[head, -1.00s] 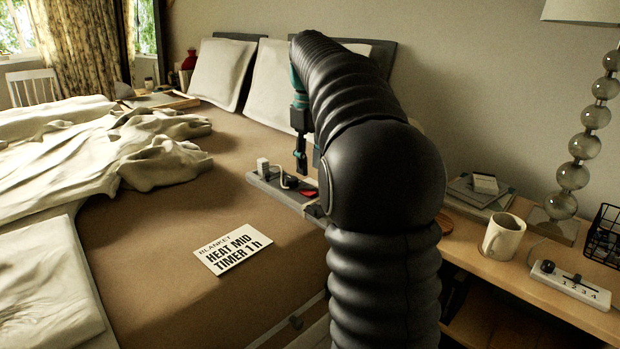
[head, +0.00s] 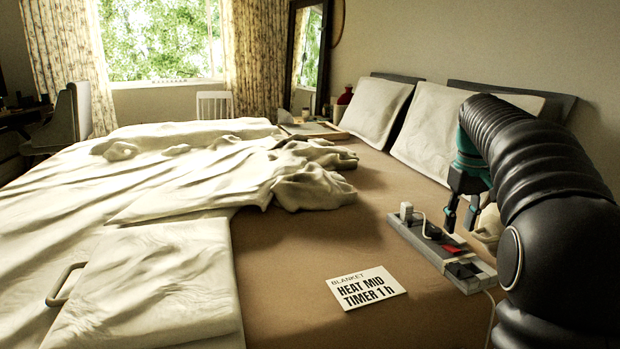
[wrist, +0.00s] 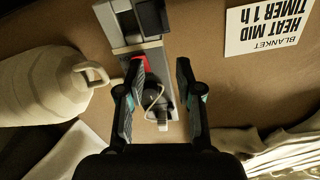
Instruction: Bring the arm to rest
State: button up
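My gripper (head: 461,215) hangs from my dark arm at the right of the head view, fingers down, over a grey control strip (head: 416,236) on the brown bed surface. In the wrist view my gripper (wrist: 160,72) has its two fingers well apart with nothing held between them. The strip (wrist: 156,62) passes below and between them. I cannot tell from these frames whether a fingertip touches the strip.
A card (head: 366,288) reading "BLANKET HEAT MID TIMER 1 h" lies left of the strip. A pale jug-like vessel (wrist: 42,88) with a handle is beside the strip. Rumpled bedding (head: 190,180) covers the left; pillows (head: 375,108) stand at the back.

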jog(key=f, duration=0.1)
jog(key=s+f, duration=0.1)
jog(key=f+m, duration=0.1)
jog(key=shift+s+a+f, duration=0.1)
jog(key=shift+s+a, duration=0.05)
jog(key=shift+a, duration=0.25)
jog(key=s+a+f+t+p, duration=0.1)
jog(key=s+a+f+t, duration=0.1)
jog(key=s+a, duration=0.6)
jog(key=s+a+f+t+p, duration=0.2)
jog(key=s+a, duration=0.7)
jog(key=s, duration=0.9)
jog(key=shift+s+f+t, duration=0.2)
jog(key=shift+f+t, duration=0.2)
jog(key=shift+f, duration=0.1)
